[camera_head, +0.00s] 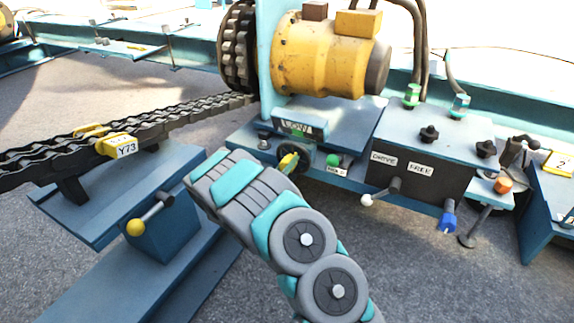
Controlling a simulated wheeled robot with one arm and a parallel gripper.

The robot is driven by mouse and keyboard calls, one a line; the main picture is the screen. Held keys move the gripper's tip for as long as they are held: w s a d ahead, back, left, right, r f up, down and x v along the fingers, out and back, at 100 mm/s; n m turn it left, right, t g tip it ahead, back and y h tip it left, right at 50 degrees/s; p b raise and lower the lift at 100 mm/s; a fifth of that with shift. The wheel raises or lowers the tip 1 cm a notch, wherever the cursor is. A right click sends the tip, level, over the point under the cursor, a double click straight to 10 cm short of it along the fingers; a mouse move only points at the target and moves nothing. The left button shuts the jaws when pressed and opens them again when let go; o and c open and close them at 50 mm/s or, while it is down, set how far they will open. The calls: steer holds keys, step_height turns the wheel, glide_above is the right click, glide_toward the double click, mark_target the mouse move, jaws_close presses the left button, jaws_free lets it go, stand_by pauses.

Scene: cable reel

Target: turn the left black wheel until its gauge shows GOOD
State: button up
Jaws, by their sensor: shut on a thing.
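The left black wheel (306,158) sits on the front of the blue machine base below the yellow motor. It is partly hidden by my arm. Just above it, a small gauge plate (297,128) appears to read LOW. My gripper (289,163) is at the left side of the wheel, shut on it. The fingertips are small here and mostly hidden behind my grey and teal arm. A yellow piece shows at the grip.
A green knob (333,160) with a small label is close to the wheel's right. A dark panel (419,168) with DRIVE and FREE labels and a white-tipped lever (367,199) stands further right. A heavy chain (185,112) runs along the left.

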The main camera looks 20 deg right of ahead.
jaws_close()
steer(key=shift+a+m, duration=0.1)
steer(key=shift+m, duration=0.2)
stand_by(0.3)
steer(key=m, duration=0.3)
steer(key=m+b, duration=0.1)
steer(key=m, duration=0.3)
steer(key=shift+r+b, duration=0.1)
steer(key=shift+b, duration=0.3)
steer(key=shift+m, duration=0.4)
steer(key=o, duration=0.9)
jaws_free()
steer(key=shift+s, duration=0.1)
steer(key=shift+c, duration=0.2)
